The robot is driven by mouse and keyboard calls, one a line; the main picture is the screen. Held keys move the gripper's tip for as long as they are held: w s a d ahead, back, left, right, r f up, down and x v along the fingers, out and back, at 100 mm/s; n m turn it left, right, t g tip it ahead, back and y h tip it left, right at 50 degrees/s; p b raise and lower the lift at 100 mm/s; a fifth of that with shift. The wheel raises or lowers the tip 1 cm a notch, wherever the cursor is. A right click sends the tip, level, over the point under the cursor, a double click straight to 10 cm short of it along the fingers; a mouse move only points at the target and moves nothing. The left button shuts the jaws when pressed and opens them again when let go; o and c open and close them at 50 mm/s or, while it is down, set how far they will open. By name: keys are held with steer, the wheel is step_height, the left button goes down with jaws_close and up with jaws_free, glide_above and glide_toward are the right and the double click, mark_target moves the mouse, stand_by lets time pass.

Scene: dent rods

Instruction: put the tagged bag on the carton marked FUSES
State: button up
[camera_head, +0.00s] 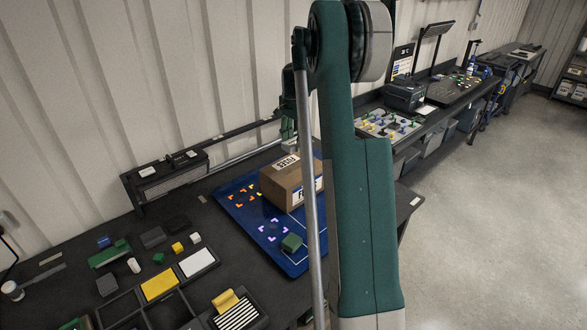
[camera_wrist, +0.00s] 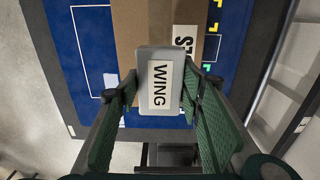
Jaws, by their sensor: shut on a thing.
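My gripper (camera_wrist: 160,88) is shut on a grey, flat-faced thing with a white tag reading WING, which I take as the tagged bag (camera_wrist: 175,103). One green finger is on each side of it. The brown carton (camera_wrist: 138,25) lies behind the bag in the wrist view, with a partly hidden white label whose visible letters include ST. In the head view the carton (camera_head: 280,189) stands upright on the blue mat, its front label partly hidden by my arm. My gripper (camera_head: 290,140) is above the carton there. I cannot tell whether the bag touches the carton.
The blue mat (camera_head: 240,220) has orange and purple corner marks. Small blocks, a yellow panel (camera_head: 160,286) and a white panel (camera_head: 198,263) lie to the left. A black rack (camera_head: 165,172) stands by the wall.

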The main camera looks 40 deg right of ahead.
glide_above(294, 167)
steer(key=shift+a+f, duration=0.1)
steer(key=shift+f, duration=3.05)
steer(key=shift+f+p, duration=0.4)
steer(key=shift+f, duration=1.45)
steer(key=shift+f, duration=0.15)
steer(key=o, duration=0.9)
